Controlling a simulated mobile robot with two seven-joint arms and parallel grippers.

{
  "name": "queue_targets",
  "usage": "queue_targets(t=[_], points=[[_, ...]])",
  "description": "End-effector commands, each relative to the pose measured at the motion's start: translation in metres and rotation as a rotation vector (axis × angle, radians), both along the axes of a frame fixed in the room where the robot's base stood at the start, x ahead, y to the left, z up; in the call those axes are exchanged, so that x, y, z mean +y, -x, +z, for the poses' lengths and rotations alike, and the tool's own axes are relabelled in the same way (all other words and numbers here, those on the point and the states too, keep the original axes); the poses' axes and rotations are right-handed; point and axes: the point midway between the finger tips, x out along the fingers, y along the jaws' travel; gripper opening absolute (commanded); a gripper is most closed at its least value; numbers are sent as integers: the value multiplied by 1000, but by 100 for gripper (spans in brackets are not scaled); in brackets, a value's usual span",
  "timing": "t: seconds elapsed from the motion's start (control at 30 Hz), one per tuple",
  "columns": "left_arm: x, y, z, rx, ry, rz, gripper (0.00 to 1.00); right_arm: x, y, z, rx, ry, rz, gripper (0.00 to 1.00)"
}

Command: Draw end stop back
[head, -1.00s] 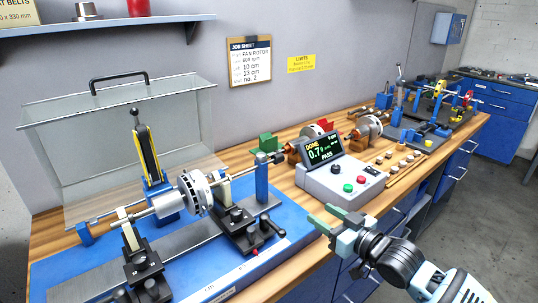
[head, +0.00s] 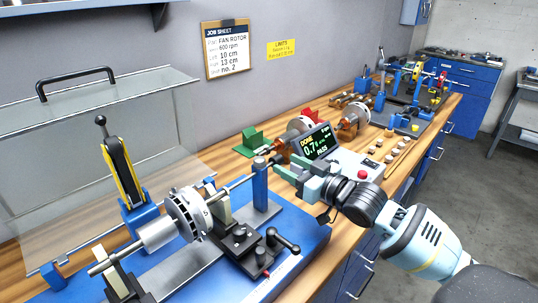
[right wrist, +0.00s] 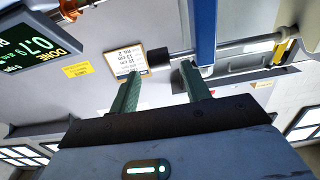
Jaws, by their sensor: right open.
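The end stop is a blue post (head: 260,185) at the right end of the balancing machine, with a pin through its top. In the right wrist view the post (right wrist: 205,35) stands upright in the picture, and the pin's black knob (right wrist: 157,56) lies just beyond my fingertips, roughly between them. My right gripper (head: 277,167) is open and empty beside the post's top; it also shows in the right wrist view (right wrist: 161,74). In the head view the fingers partly hide the knob. The white rotor (head: 187,213) lies with its shaft on the supports. My left gripper is out of view.
The control box (head: 345,166) with a lit display stands close behind my right gripper. A clear guard (head: 90,150) with a black handle is at the back left. A black lever (head: 285,240) sticks out at the machine's front right. More parts stand farther along the bench.

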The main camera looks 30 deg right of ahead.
Motion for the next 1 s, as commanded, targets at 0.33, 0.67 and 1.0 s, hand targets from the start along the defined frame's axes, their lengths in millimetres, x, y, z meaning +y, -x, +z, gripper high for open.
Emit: queue_targets(t=[0.33, 0.67, 1.0], points=[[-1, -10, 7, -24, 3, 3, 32, 16, -43, 2, -3, -1, 1, 47], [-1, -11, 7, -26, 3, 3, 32, 24, -65, 1, -1, 0, 1, 47], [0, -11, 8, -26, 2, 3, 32, 24, -66, 1, -1, 1, 1, 39]])
